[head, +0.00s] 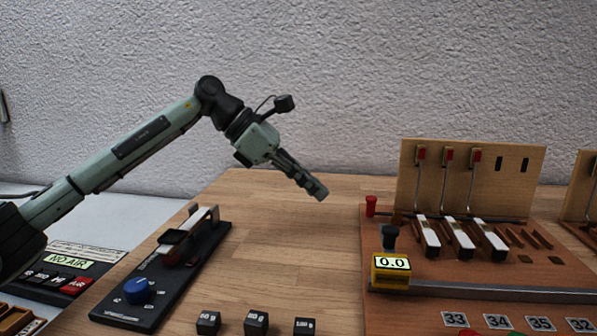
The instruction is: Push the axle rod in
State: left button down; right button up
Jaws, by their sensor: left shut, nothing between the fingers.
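My left gripper (319,190) is shut and empty, held in the air over the wooden table, pointing down and right. To its right is the piano action model (400,300), a brown base with several white-topped keys (462,235) and an upright wooden board (420,180). A red knob (371,205) stands at its left rear edge, apart from the gripper; I cannot tell whether it belongs to the axle rod. My right gripper is not in view.
A yellow gauge reading 0.0 (391,271) sits at the model's left front beside a grey rail (480,290). A black device with a blue dial (139,290) lies at left. Small black weights (256,323) stand in front. The table (290,240) between is clear.

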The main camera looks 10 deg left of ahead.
aim_at(393, 214)
pick_arm(q)
jog(key=x, duration=0.3)
jog(key=shift+d+f, duration=0.25)
jog(key=shift+d, duration=0.05)
jog(key=d, duration=0.2)
jog(key=shift+w+d+r+p, duration=0.1)
jog(key=shift+w+d+p, duration=0.15)
jog(key=shift+p, duration=0.15)
jog(key=shift+w+d, duration=0.1)
jog(key=shift+d, duration=0.55)
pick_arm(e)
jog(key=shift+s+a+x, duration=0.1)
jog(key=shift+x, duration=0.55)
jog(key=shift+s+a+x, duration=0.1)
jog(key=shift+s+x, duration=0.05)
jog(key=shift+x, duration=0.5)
pick_arm(q)
jog(key=d, duration=0.4)
jog(key=shift+d, duration=0.35)
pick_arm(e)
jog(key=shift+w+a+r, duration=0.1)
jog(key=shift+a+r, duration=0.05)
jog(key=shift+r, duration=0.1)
